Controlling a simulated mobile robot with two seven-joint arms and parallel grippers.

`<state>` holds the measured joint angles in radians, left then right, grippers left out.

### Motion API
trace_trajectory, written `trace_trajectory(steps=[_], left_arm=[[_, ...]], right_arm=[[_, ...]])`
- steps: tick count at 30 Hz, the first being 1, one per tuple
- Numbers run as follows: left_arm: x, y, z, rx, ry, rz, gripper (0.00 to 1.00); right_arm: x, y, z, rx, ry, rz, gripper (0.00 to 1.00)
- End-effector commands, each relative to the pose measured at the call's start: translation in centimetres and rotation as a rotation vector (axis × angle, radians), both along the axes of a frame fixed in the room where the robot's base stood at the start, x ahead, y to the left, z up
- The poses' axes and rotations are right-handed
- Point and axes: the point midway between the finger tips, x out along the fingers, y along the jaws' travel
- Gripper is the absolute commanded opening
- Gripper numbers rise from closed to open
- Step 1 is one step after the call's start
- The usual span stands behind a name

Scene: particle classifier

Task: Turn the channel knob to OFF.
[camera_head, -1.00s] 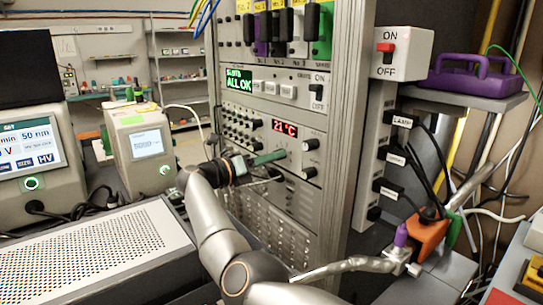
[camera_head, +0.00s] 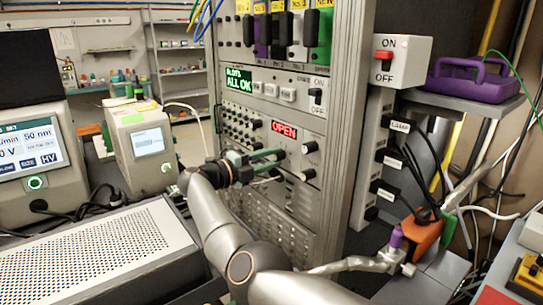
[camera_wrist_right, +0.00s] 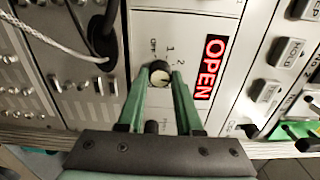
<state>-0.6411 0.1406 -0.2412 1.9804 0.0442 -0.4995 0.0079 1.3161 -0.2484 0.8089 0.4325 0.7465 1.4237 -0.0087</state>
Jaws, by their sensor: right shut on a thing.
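The channel knob (camera_wrist_right: 160,73) is small and round, with a black rim and a cream face. In the right wrist view it sits between my two green fingertips, with OFF, 1 and 2 printed around its far side. I cannot clearly tell which mark its pointer faces. My right gripper (camera_head: 281,158) reaches the rack panel from the left, and its fingers (camera_wrist_right: 161,78) are shut on the knob. My left gripper is not in view.
Other black knobs (camera_head: 309,147) sit right of the fingers. Small switches and a cable (camera_wrist_right: 62,42) are close by in the wrist view. A perforated grey box (camera_head: 95,250) lies at lower left. A wall switch box (camera_head: 404,60) and a purple case (camera_head: 473,82) are right.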

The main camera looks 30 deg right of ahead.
Motion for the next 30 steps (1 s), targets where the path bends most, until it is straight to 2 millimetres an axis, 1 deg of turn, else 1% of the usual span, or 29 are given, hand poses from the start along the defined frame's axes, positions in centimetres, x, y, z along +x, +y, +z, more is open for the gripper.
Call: trace_trajectory(steps=[10,17,30], left_arm=[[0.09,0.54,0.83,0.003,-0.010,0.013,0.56],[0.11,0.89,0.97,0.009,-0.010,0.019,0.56],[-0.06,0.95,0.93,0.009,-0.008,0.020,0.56]], right_arm=[[0.03,-0.01,0.14,-0.025,0.330,0.001,0.00],[0.04,-0.03,0.18,-0.043,0.547,-0.001,0.00],[0.10,0.00,0.14,-0.075,0.964,0.001,0.00]])
